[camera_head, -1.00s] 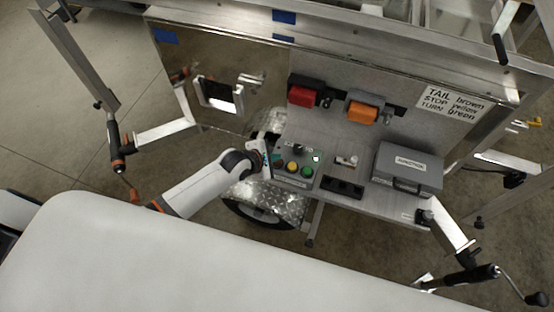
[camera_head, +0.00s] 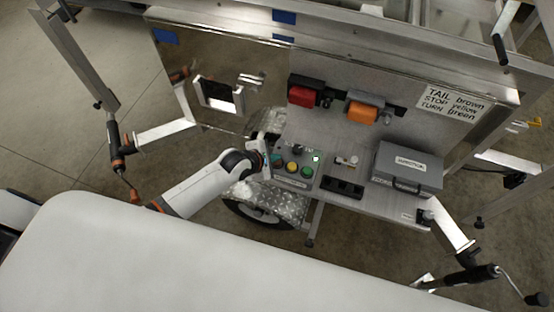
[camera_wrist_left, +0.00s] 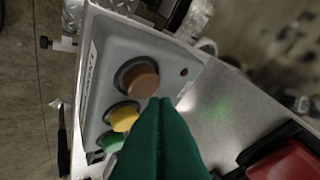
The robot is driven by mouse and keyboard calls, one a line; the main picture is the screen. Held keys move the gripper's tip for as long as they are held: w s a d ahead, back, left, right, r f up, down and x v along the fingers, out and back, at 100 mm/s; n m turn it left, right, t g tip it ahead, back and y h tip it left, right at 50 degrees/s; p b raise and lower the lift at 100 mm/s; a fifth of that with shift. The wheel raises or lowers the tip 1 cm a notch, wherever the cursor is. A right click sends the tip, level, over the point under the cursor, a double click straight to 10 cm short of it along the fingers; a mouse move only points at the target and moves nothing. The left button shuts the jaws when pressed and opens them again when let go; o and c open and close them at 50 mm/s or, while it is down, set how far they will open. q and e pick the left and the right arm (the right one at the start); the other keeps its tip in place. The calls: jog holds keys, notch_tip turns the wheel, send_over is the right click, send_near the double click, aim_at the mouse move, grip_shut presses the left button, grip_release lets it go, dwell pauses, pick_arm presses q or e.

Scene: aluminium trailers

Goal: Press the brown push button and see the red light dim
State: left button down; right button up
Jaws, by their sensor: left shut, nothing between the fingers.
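A grey control box (camera_head: 292,180) stands on the metal shelf with the yellow button (camera_head: 291,167) and green button (camera_head: 307,172) showing. My left gripper (camera_head: 277,160), with green fingers, is over the box's left end and hides the brown button in the head view. In the left wrist view the brown push button (camera_wrist_left: 141,80) is clear, just beyond and left of my shut, empty fingertips (camera_wrist_left: 160,104); I cannot tell whether they touch the box. The red light (camera_head: 302,96) on the back panel looks red; it also shows in the left wrist view (camera_wrist_left: 290,163). My right gripper is out of view.
An orange light (camera_head: 362,113) is right of the red one. A black switch block (camera_head: 343,188) and a grey case (camera_head: 408,168) stand on the shelf right of the control box. A label (camera_head: 451,102) reads TAIL brown, STOP yellow, TURN green.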

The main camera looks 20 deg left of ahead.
aim_at(274, 164)
pick_arm(q)
jog(key=shift+f, duration=0.1)
dwell(0.3)
jog(key=shift+f, duration=0.35)
jog(key=shift+f, duration=0.3)
dwell(0.4)
jog(key=shift+r, duration=0.1)
jog(key=shift+r+p, duration=0.65)
jog(key=shift+p, duration=0.1)
jog(key=shift+r, duration=0.1)
notch_tip(274, 164, up, 6)
jog(key=p, duration=0.7)
